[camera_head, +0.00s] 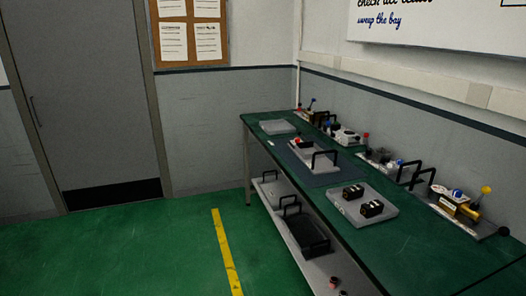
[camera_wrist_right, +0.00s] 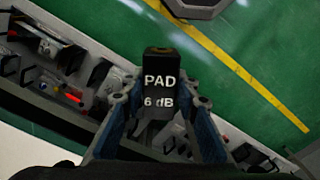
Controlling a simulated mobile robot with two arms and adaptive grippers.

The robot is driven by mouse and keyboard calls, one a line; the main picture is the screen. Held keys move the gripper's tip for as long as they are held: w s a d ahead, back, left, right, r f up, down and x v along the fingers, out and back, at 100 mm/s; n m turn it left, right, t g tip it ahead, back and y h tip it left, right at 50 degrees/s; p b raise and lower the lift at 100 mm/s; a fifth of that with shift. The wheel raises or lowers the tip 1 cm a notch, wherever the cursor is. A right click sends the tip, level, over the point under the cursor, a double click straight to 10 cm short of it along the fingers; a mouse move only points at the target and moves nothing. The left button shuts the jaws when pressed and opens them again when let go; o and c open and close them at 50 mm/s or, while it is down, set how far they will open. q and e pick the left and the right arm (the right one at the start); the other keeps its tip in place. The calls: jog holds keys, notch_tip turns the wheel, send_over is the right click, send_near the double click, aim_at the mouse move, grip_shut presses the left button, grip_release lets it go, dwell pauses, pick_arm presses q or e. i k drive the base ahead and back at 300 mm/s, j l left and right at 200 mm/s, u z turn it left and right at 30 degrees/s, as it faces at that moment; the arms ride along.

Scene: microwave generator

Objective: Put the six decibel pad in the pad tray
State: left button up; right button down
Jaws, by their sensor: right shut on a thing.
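The six decibel pad (camera_wrist_right: 160,75) is a black block with white lettering "PAD 6 dB" in the right wrist view. My right gripper (camera_wrist_right: 159,101) is shut on it, one blue-grey finger on each side. Neither gripper shows in the head view; my left gripper is not in view.
The green bench (camera_head: 420,240) runs along the right wall. A bare grey plate (camera_head: 277,127) lies at its far end. Several units with black handles and coloured knobs (camera_head: 460,205) line the back. A lower shelf (camera_head: 300,238) holds more units. The green floor at left is clear.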

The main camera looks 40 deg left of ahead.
aim_at(312, 148)
jog(key=i+j+u, duration=1)
jog(key=i+u, duration=0.15)
jog(key=i+j, duration=0.15)
jog(key=i, duration=0.45)
jog(key=i+j, duration=0.2)
jog(key=i, duration=0.45)
jog(key=u, duration=0.05)
